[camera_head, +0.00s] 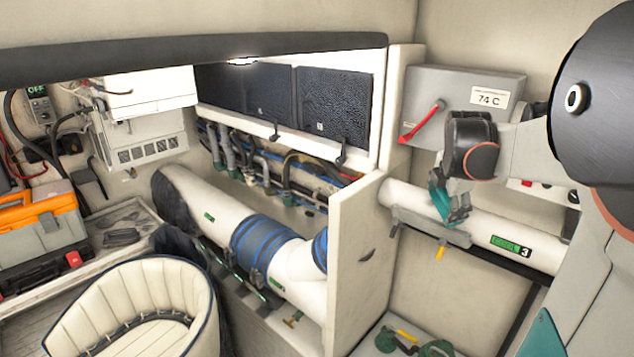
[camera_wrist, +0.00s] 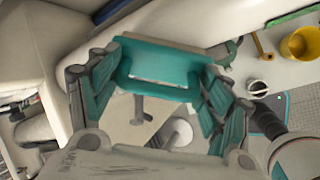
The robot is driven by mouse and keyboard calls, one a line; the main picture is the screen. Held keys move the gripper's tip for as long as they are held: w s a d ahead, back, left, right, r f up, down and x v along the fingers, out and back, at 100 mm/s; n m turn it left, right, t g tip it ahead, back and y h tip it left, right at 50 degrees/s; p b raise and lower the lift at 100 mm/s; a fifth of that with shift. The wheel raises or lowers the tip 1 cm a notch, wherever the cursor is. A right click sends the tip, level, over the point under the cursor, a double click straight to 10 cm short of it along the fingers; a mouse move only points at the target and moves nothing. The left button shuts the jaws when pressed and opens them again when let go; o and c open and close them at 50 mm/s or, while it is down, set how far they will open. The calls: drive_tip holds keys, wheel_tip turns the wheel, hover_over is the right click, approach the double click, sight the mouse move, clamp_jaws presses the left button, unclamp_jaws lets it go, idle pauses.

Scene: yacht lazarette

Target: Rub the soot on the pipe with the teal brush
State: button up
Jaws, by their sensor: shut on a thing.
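My gripper (camera_head: 452,212) is at the right, over the near side of the white pipe (camera_head: 535,257) that carries a green label and a "3". It is shut on the teal brush (camera_head: 438,203). In the wrist view the teal brush (camera_wrist: 158,62) lies across between the two fingers, with a pale strip along its far edge; its bristles are not clear. The pipe also runs on the left behind a panel, with blue bands (camera_head: 258,243). A dark area (camera_head: 172,202) covers its far left end; I cannot tell whether this is soot. Whether the brush touches anything is unclear.
A grey ledge (camera_head: 425,226) with a yellow-handled item (camera_head: 440,252) runs along the right pipe. A cream panel (camera_head: 352,255) stands between the pipe sections. A grey box with a red lever (camera_head: 422,122) is behind. A cream seat (camera_head: 140,300) and an orange-lidded toolbox (camera_head: 42,225) stand left.

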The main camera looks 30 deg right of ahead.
drive_tip(key=w+a, duration=0.2)
drive_tip(key=w, duration=0.5)
idle(0.6)
drive_tip(key=shift+r, duration=0.1)
drive_tip(key=s+a+r+p, duration=0.1)
drive_tip(key=a+r+p, duration=0.2)
drive_tip(key=r, duration=0.1)
drive_tip(key=shift+a+r, duration=0.3)
drive_tip(key=shift+a, duration=0.05)
drive_tip(key=shift+s, duration=0.1)
idle(0.3)
drive_tip(key=shift+s+a+r+p, duration=0.2)
drive_tip(key=shift+a+r+p, duration=0.3)
drive_tip(key=shift+r, duration=0.1)
drive_tip(key=shift+s+a+r+p, duration=0.15)
drive_tip(key=shift+a+r+p, duration=0.3)
drive_tip(key=shift+a+r, duration=0.1)
drive_tip(key=shift+d+f, duration=0.1)
